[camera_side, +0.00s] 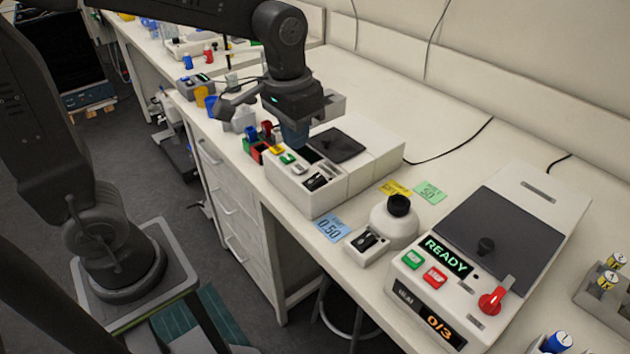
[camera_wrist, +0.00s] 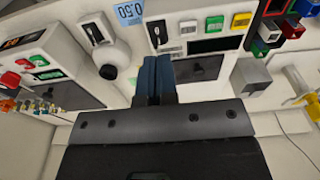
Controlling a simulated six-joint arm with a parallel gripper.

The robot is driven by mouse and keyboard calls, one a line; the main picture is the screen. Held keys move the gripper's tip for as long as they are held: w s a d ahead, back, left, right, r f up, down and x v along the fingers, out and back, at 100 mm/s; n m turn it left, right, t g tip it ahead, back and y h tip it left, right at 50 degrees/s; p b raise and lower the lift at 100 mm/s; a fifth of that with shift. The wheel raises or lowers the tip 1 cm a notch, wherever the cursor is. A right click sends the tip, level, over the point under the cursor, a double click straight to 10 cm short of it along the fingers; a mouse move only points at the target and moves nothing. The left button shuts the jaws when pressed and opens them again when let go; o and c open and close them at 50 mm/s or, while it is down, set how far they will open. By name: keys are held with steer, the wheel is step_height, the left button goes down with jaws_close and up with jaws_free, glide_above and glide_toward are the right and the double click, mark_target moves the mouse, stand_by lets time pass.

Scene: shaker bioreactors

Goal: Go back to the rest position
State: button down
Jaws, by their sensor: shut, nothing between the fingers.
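My gripper (camera_side: 296,133) hangs over the front of a white bench device (camera_side: 320,182) in the side view. Its dark blue fingers point down and are shut with nothing between them. In the wrist view the shut fingers of my gripper (camera_wrist: 156,78) reach up in front of that same device (camera_wrist: 209,62), partly covering its dark panel. Whether the fingertips touch the device I cannot tell.
A white machine (camera_side: 525,215) with a dark lid reads READY and 0/3 at the right. A small round-topped device (camera_side: 396,222) stands between. Coloured blocks (camera_side: 262,141) sit left of the gripper. The bench behind the devices (camera_side: 440,110) is mostly clear.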

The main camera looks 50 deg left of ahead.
steer(key=s+a+r+t, duration=0.2)
steer(key=s+t, duration=0.2)
steer(key=s, duration=0.7)
steer(key=shift+s+a+t, duration=0.25)
steer(key=shift+a+t, duration=0.05)
steer(key=shift+a, duration=0.1)
steer(key=shift+r, duration=0.1)
